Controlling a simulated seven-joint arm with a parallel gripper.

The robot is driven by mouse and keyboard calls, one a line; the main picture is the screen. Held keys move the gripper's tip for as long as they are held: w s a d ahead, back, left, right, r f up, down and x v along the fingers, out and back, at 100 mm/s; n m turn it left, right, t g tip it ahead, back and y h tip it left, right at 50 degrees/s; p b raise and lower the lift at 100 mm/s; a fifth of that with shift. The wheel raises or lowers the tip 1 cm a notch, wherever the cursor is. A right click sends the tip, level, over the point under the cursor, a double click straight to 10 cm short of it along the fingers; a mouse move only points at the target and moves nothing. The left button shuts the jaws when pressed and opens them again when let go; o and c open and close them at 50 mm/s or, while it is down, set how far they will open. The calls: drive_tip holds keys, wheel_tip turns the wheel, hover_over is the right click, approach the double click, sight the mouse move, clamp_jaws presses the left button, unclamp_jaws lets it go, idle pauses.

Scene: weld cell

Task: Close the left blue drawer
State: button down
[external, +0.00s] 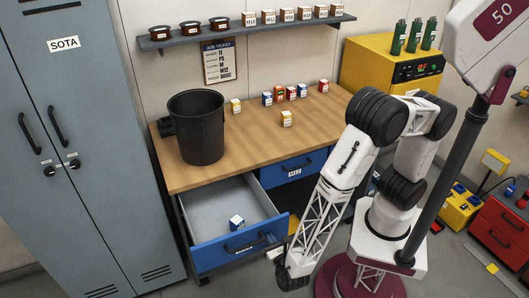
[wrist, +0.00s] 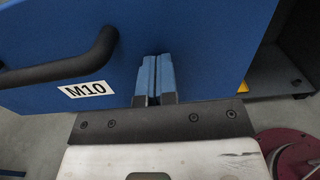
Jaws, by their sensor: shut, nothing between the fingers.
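The left blue drawer (external: 240,242) stands pulled out from under the wooden workbench (external: 178,176), with a small blue-and-white box (external: 237,222) inside it. In the wrist view the blue drawer front (wrist: 200,40) fills the upper part, with its black handle (wrist: 65,62) and an M10 label (wrist: 86,89) at left. My gripper (wrist: 154,62) is shut and empty, its fingers pointing at the drawer front to the right of the handle. I cannot tell whether the fingertips touch it. In the external view my gripper (external: 284,262) is low, by the drawer's right end, partly hidden by my arm.
The right blue drawer (external: 293,168), labelled M12, is closed. A black bin (external: 196,127) and several small boxes stand on the bench. A grey locker (external: 87,150) is at left, a yellow cabinet (external: 385,65) at back right, and a red drawer unit (external: 500,228) at far right.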

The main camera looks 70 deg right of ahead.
drive_tip(key=x, duration=2.9)
drive_tip(key=shift+d+f, duration=0.1)
drive_tip(key=shift+f, duration=0.05)
drive_tip(key=shift+w+d, duration=0.4)
drive_tip(key=shift+w, duration=0.1)
drive_tip(key=shift+w, duration=0.1)
hover_over(254, 220)
drive_tip(key=shift+a, duration=0.2)
drive_tip(key=shift+d, duration=0.1)
